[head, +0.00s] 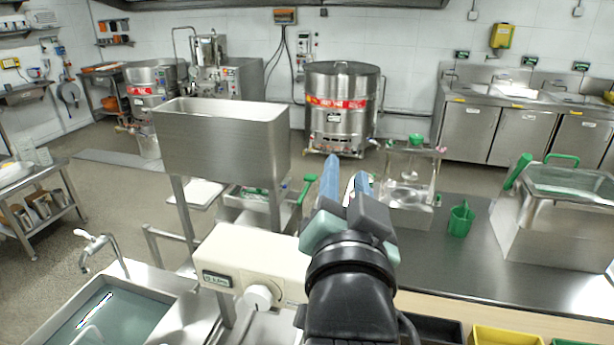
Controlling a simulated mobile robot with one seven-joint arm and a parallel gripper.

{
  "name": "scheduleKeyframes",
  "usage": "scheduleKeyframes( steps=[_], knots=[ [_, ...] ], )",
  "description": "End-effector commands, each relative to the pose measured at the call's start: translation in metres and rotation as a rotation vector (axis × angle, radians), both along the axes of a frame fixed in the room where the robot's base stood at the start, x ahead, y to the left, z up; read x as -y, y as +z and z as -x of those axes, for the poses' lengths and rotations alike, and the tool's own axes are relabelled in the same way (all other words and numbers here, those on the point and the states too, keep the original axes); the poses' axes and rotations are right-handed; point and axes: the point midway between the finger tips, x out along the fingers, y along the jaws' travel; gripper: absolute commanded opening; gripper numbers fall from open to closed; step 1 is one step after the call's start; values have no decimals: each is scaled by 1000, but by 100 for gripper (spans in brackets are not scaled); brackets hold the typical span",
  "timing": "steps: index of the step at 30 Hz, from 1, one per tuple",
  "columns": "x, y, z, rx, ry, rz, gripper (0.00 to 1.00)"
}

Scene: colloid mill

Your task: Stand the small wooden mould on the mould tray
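My gripper (346,178) is raised in the middle of the head view, pointing away from me. Its two blue-tipped fingers stand apart with a narrow gap, and I see no mould between them. I cannot make out the small wooden mould anywhere in this view. I cannot pick out the mould tray with certainty either. My gripper and arm hide part of the bench behind them.
A cream machine with a display (250,268) stands left of my arm, below a steel hopper (222,145). A water-filled sink (120,318) is at lower left. A green jug (461,219) and a steel box (560,215) stand on the bench (440,262), partly clear. Bins line the front, one yellow (505,336).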

Motion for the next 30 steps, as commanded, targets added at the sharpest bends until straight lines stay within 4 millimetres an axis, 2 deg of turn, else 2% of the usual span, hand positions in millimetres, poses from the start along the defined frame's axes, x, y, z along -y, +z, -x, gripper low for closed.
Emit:
scheduleKeyframes(
  steps=[1, 3, 6, 9, 10, 14, 22, 30],
  knots=[
    [-11, 49, 12, 138, 8, 98, 39],
    [-22, 107, 35, 312, -5, 230, 39],
    [-36, 167, 72, 512, -48, 376, 39],
    [-43, 203, 103, 647, -97, 467, 39],
    [-45, 210, 109, 674, -109, 485, 39],
    [-48, 223, 124, 730, -136, 524, 39],
    [-48, 223, 124, 730, -137, 526, 39],
    [-48, 190, 123, 729, -133, 523, 39]
  ],
)
